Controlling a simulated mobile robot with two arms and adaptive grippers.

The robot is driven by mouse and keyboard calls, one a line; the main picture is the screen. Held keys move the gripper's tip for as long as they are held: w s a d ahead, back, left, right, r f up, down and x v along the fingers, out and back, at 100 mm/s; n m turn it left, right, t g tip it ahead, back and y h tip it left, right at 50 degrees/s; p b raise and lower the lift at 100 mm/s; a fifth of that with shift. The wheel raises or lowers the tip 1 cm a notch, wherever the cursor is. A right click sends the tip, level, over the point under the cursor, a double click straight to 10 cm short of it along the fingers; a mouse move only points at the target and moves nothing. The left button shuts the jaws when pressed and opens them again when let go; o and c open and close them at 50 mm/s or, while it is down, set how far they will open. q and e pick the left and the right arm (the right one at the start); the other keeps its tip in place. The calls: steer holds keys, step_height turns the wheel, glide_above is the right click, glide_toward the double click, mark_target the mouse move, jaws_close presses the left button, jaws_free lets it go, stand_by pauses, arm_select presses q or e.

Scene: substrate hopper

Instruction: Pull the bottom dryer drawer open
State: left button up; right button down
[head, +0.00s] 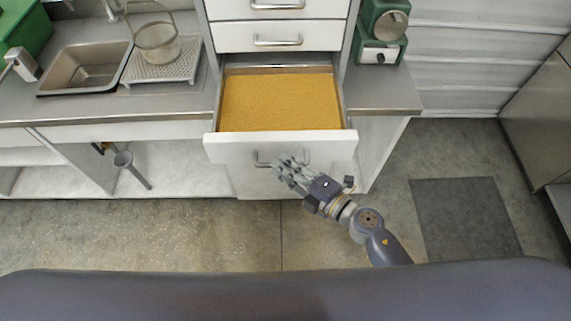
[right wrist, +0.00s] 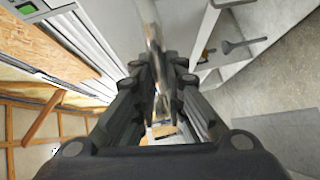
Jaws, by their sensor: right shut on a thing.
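The bottom dryer drawer (head: 220,146) stands pulled out from the white drawer stack, with a flat layer of yellow-orange grains (head: 280,101) inside. Its metal bar handle (head: 258,158) is on the front panel. My right gripper (head: 282,166) is at that handle, its fingers shut on the bar and covering the middle of it. In the right wrist view the handle bar (right wrist: 156,55) runs between the two fingers. My left gripper is in neither view.
Closed drawers (head: 277,37) are above. A sink (head: 86,68) and a sieve on a drainer (head: 160,70) are on the left counter. A green machine (head: 383,30) stands on the right counter. A dark mat (head: 465,218) lies on the floor; the floor before the drawer is clear.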

steer(key=c, duration=1.7)
jaws_free()
steer(key=shift+o, duration=0.2)
steer(key=v, duration=1.2)
steer(key=shift+d, duration=0.1)
